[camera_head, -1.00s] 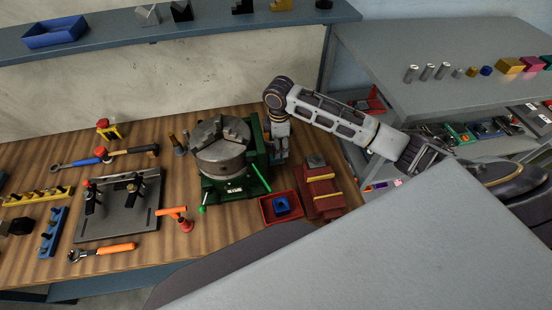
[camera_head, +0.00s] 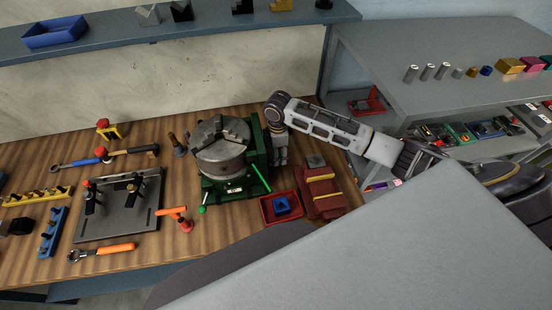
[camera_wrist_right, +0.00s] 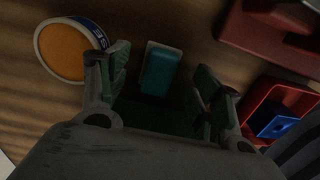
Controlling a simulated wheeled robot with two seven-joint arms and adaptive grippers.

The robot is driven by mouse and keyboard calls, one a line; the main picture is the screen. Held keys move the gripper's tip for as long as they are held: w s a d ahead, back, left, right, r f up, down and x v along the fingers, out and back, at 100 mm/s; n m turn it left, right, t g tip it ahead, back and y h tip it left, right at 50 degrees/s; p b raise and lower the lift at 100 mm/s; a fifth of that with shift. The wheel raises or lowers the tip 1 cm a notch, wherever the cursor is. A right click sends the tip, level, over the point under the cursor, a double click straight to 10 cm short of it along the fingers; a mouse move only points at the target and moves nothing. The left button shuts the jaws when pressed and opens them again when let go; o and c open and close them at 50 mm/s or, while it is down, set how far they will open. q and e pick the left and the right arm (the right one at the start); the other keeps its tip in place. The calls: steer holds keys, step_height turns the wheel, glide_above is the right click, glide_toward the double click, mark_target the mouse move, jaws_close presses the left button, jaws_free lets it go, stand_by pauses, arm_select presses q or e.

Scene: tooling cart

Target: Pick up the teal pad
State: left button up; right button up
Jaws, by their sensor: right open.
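The teal pad (camera_wrist_right: 160,70) lies on the wooden bench, between and slightly ahead of my right gripper's fingers in the right wrist view. My right gripper (camera_wrist_right: 157,88) is open and empty, with one finger on each side of the pad. In the head view my right gripper (camera_head: 280,157) points down just right of the green-based chuck (camera_head: 222,150). The pad is not visible in that view. My left gripper is not in view.
A round roll with an orange centre (camera_wrist_right: 62,50) lies close to the left finger. A red tray (camera_wrist_right: 292,92) holding a blue block (camera_wrist_right: 279,122) is at the right. A red vise-like block (camera_head: 322,190) stands nearby. A large grey surface (camera_head: 400,250) fills the lower right.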

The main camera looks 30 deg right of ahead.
steer(key=shift+f, duration=1.3)
steer(key=c, duration=1.1)
steer(key=shift+r, duration=0.2)
